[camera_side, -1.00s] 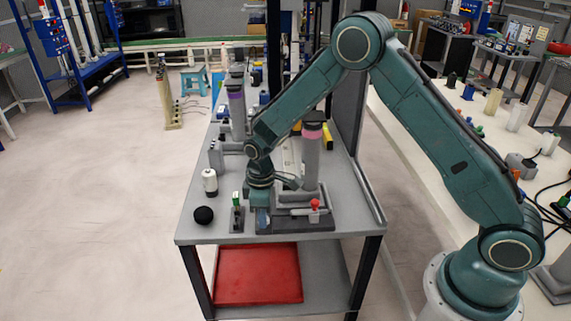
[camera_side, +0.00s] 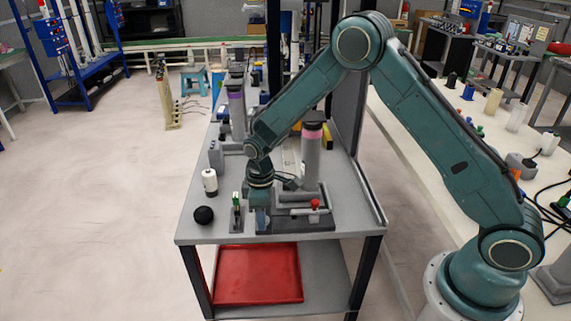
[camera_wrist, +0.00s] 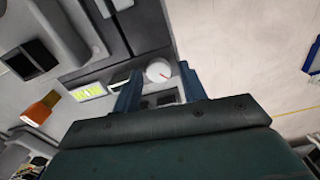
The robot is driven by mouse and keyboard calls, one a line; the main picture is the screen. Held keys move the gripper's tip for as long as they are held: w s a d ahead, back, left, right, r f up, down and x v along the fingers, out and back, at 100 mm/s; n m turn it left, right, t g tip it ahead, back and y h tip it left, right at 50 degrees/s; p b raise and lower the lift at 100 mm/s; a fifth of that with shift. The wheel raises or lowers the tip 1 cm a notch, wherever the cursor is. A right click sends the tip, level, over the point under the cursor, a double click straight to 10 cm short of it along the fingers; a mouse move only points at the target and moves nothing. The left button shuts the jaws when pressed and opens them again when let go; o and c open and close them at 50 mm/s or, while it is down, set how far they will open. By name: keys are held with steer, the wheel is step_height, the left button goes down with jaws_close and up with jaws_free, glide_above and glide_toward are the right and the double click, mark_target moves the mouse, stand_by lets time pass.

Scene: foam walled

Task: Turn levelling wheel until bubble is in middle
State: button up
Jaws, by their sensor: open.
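A small white round wheel (camera_wrist: 158,71) with a red mark shows in the wrist view, between my gripper's two blue-grey fingers. My gripper (camera_wrist: 161,80) is open, with one finger on each side of the wheel and no clear contact. A yellow-green level vial (camera_wrist: 90,91) lies left of the fingers in the wrist view; its bubble is too small to place. In the side view, my gripper (camera_side: 262,218) points down at the left end of the grey fixture (camera_side: 293,224). The wheel and vial cannot be made out there.
A red knob (camera_side: 315,204) and a grey cylinder (camera_side: 311,160) stand on the fixture. A black ball (camera_side: 203,215), a white bottle-like cylinder (camera_side: 210,182) and a small green-topped part (camera_side: 237,204) stand left of my gripper. The table's front edge (camera_side: 280,239) is close.

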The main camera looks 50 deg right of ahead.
steer(key=shift+d+f+m, duration=0.1)
steer(key=shift+d+m, duration=0.15)
steer(key=shift+m, duration=0.05)
steer(key=m, duration=0.7)
steer(key=shift+a, duration=0.1)
steer(key=m, duration=0.4)
step_height(320, 180, up, 14)
steer(key=s+d+r+n+t, duration=0.1)
steer(key=s+d+r, duration=0.3)
steer(key=s+r, duration=0.9)
steer(key=shift+r+n+t, duration=0.3)
steer(key=shift+t, duration=0.5)
stand_by(0.5)
steer(key=shift+s, duration=0.1)
